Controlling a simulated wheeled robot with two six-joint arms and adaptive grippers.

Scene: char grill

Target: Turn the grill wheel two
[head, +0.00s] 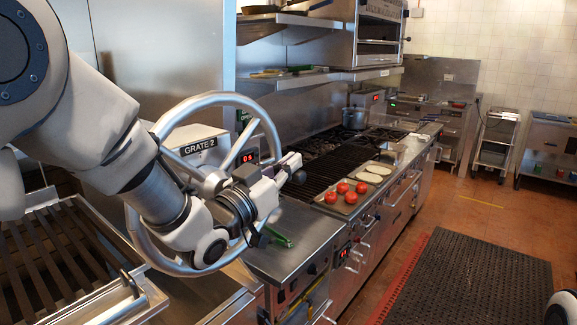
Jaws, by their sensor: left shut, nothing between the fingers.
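The grill wheel (153,238) is a large steel ring with spokes, in the left half of the head view. Behind its upper part is a box with a label reading GRATE 2 (199,147) and a small red display (248,158). My left arm crosses in front of the wheel and hides much of its middle and right side. My left gripper (290,168) is shut and empty at the wheel's right side. A small dark round piece shows beside its tip. I cannot tell whether the gripper touches the wheel. My right gripper is not in view.
Dark grill bars (50,250) lie at lower left. A steel counter (300,228) with green-handled tongs (277,237) is right of the wheel. Tomatoes (343,188) and pale rounds (368,177) sit beyond on the cooking line. A black floor mat (470,283) lies at right.

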